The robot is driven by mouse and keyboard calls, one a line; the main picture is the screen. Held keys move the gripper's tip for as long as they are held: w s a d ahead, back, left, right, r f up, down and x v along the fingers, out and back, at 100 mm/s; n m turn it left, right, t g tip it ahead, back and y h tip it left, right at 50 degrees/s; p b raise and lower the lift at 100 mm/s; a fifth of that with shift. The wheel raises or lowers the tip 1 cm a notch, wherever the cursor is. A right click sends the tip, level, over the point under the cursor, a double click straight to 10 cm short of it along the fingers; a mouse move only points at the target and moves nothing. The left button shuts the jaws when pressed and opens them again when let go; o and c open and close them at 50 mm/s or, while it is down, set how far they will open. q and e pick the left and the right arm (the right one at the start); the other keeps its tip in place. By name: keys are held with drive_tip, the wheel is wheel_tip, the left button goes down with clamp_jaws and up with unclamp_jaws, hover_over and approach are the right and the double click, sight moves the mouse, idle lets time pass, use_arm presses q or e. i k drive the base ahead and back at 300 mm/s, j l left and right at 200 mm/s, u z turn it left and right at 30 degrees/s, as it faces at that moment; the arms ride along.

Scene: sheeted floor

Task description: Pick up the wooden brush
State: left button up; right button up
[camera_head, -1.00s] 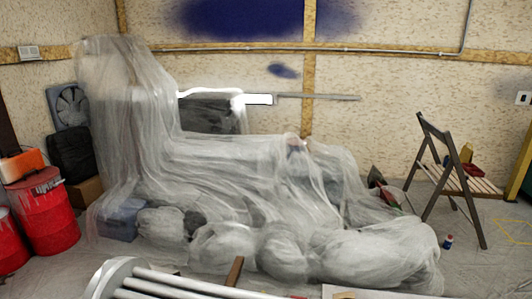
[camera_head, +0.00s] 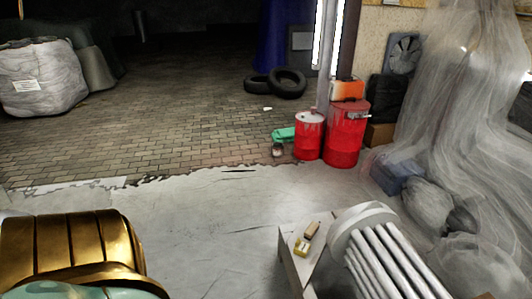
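A small brown object (camera_head: 312,230), possibly the wooden brush, lies on a white surface (camera_head: 289,262) low in the picture, right of centre. It is too small to tell for sure. A small yellow object (camera_head: 301,248) lies just in front of it. Neither of my grippers shows in this view.
Two red drums (camera_head: 345,140) (camera_head: 308,137) stand behind, near black tyres (camera_head: 288,82). Plastic sheeting (camera_head: 470,120) covers things at right. A gold ribbed object (camera_head: 70,250) fills the lower left. The middle floor is clear.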

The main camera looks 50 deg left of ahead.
sight(313, 228)
drive_tip(key=u, duration=1.15)
drive_tip(key=z, duration=1.35)
drive_tip(key=u, duration=1.35)
